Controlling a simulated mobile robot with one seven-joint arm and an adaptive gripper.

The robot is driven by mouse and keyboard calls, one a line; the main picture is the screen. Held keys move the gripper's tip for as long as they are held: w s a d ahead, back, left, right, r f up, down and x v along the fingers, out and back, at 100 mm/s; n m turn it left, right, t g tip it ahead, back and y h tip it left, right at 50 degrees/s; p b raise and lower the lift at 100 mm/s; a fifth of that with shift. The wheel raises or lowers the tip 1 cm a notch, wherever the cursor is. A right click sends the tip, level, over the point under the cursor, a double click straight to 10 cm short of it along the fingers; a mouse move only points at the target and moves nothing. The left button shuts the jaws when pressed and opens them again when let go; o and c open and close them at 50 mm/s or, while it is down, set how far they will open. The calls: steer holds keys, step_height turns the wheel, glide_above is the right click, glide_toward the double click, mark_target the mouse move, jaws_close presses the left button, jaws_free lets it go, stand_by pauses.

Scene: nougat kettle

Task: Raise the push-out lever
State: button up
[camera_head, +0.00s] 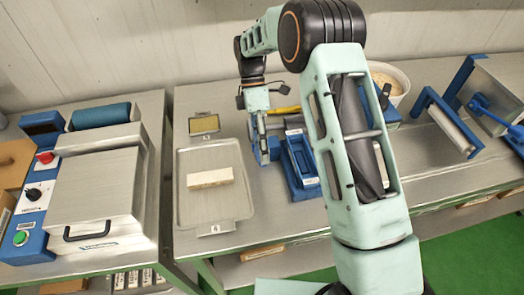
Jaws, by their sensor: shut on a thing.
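A blue mould frame (300,168) with a long open slot stands on the steel table, right of the tray. My gripper (262,132) is at the left side of this frame, pointing down. It is shut on a blue upright part (265,154), which looks like the push-out lever. The small size and my gripper's fingers hide exactly how the lever is held and how far it is tilted. My arm's large link hides what lies to the right of the mould frame.
A metal tray (183,216) with a pale bar (210,178) lies left of the mould. A small framed plate (204,125) is behind it. A yellow object (284,110) lies behind the mould. A white bowl (394,80) and blue-framed devices (447,121) stand right.

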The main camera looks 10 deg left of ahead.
steer(key=shift+w+a+r+g, duration=0.1)
steer(key=shift+w+r+g, duration=0.1)
steer(key=shift+w+g, duration=0.1)
steer(key=shift+r, duration=0.15)
steer(key=o, duration=1.7)
steer(key=v, duration=0.7)
steer(key=shift+w, duration=0.2)
steer(key=shift+s+a+r, duration=0.1)
